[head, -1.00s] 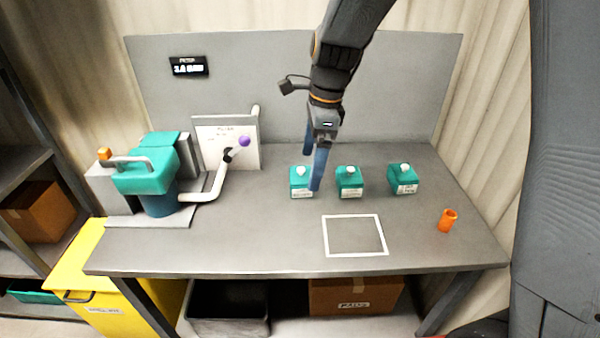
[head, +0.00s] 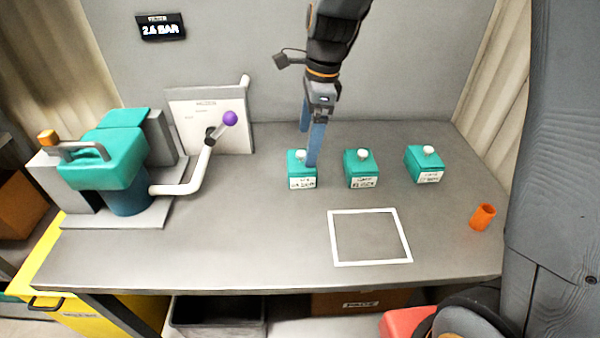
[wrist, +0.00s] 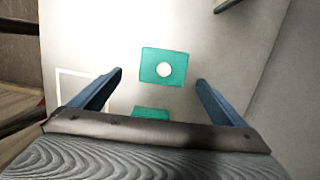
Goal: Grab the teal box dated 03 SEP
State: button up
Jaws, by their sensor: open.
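Three teal boxes with white knobs and white front labels stand in a row on the grey bench: left box (head: 302,180), middle box (head: 361,168), right box (head: 424,164). The label print is too small to read surely, so I cannot tell which says 03 SEP. My gripper (head: 308,147) points down at the left box, its blue fingers partly in front of it; it is open and empty. In the wrist view, a teal box (wrist: 150,67) lies beyond and between the open fingertips (wrist: 160,77). A second teal box (wrist: 150,112) is mostly hidden by the gripper body.
A white square outline (head: 370,263) is marked on the bench in front of the boxes. An orange cup (head: 482,217) stands at the right. A teal pump unit (head: 105,160) and a lever with a purple knob (head: 230,118) stand left. The bench middle is clear.

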aim_at(301, 161)
jog(key=shift+w+f+b, duration=0.35)
jog(key=shift+w+f, duration=0.05)
jog(key=shift+f, duration=0.35)
jog(key=shift+s+a+f+p, duration=0.1)
jog(key=shift+a+f+p, duration=0.25)
jog(key=shift+f, duration=0.9)
jog(key=shift+w+a+f+p, duration=0.1)
jog(key=shift+a+f+p, duration=0.2)
jog(key=shift+f, duration=0.9)
jog(key=shift+s+a+f+p, duration=0.15)
jog(key=shift+f+p, duration=0.25)
jog(key=shift+f, duration=0.85)
jog(key=shift+c, duration=0.3)
jog(key=c, duration=1.1)
jog(key=shift+r, duration=0.1)
